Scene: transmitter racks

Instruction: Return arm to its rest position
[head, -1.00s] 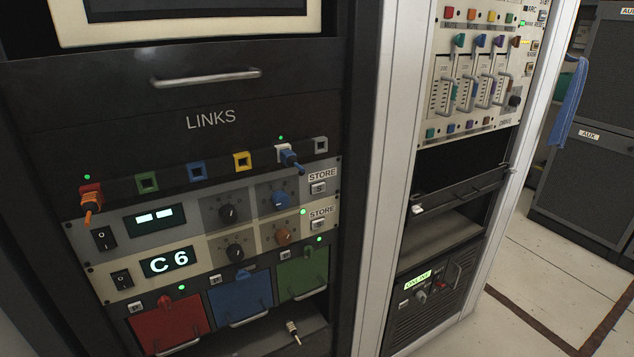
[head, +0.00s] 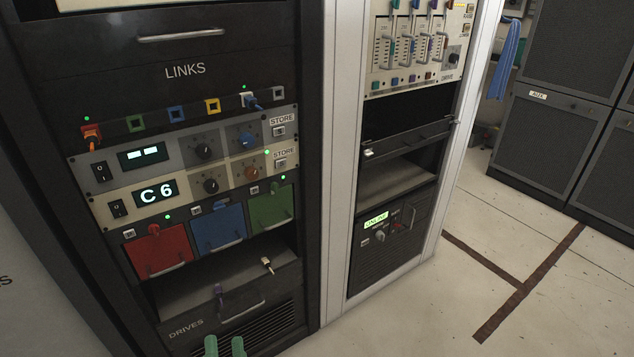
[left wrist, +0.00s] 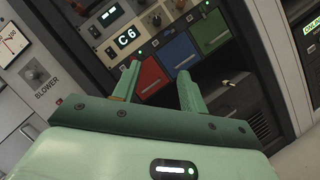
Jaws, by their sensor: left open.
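My left gripper (head: 225,346) shows at the bottom edge of the head view as two green fingertips, low in front of the DRIVES panel (head: 190,330). In the left wrist view the same gripper (left wrist: 157,80) has its two green fingers apart, with nothing between them. Its fingers point toward the rack with the red door (left wrist: 152,76), blue door (left wrist: 180,53) and green door (left wrist: 210,32). The rest of the left arm is hidden below the head view. My right gripper is in neither view.
The LINKS row (head: 185,72) has an orange plug at its left end and a blue plug near its right. A loose plug (head: 267,265) lies on the shelf below the doors. Open floor (head: 490,240) lies to the right, before dark AUX cabinets (head: 560,130).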

